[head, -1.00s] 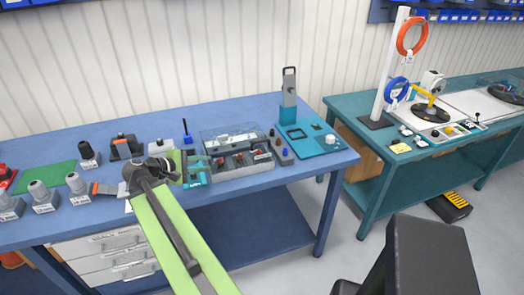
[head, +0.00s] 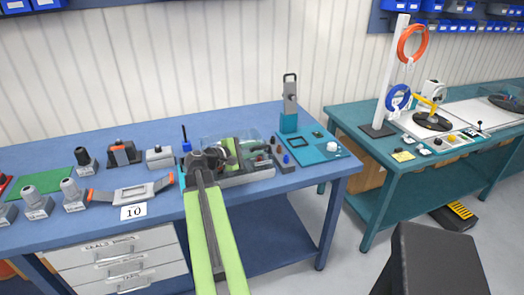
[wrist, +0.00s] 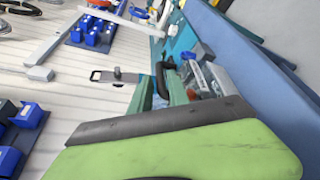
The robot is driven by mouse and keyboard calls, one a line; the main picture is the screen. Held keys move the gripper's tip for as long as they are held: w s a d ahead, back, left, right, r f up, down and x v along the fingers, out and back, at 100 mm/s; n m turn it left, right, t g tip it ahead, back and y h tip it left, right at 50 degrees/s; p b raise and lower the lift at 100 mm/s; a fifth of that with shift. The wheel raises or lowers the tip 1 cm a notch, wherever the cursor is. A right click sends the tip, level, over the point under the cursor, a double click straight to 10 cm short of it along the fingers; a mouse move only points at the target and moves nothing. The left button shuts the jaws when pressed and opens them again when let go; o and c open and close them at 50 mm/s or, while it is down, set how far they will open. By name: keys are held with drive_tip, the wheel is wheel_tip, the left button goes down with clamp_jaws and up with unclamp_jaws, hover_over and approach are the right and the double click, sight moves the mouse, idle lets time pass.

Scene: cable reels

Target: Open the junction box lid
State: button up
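The junction box (head: 248,178) is a grey box on the blue bench, with several dark and red parts along its front. A clear panel, apparently its lid (head: 212,137), stands at the back of it. My arm hides much of the box's left and middle. My gripper (head: 236,152) is over the box, close to the clear panel; I cannot tell whether they touch. In the wrist view, the teal fingers of my gripper (wrist: 160,92) stand apart, with a dark curved piece visible between them. The gripper looks open, with nothing clearly held.
Left are a grey frame with orange ends (head: 133,193), a "10" card (head: 133,212) and several connectors.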

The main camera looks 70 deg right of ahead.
drive_tip(key=shift+x, duration=1.55)
clamp_jaws()
